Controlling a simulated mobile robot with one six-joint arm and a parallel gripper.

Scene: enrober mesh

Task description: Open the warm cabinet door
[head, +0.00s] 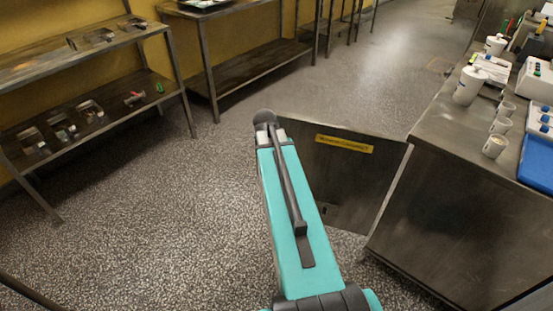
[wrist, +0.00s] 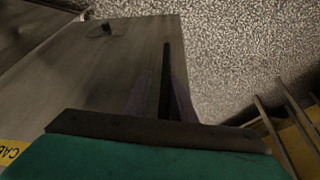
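The warm cabinet door (head: 352,175) is a grey metal panel with a yellow label (head: 344,144). In the head view it stands swung out from the cabinet (head: 455,215) at the right, meeting it along its right edge. A small dark fitting (head: 326,209) shows low on the panel. In the wrist view the door face (wrist: 75,75) fills the left half, with part of the label (wrist: 10,152) and the dark fitting (wrist: 106,29). My gripper (wrist: 165,80) is dark and lies over the door's edge region; contact is unclear. In the head view my teal arm hides the gripper.
White bottles (head: 468,86), cups (head: 495,146) and a blue tray (head: 538,163) stand on the counter above the cabinet. Metal shelves (head: 95,125) with small trays line the left wall. The speckled floor (head: 170,215) between is clear.

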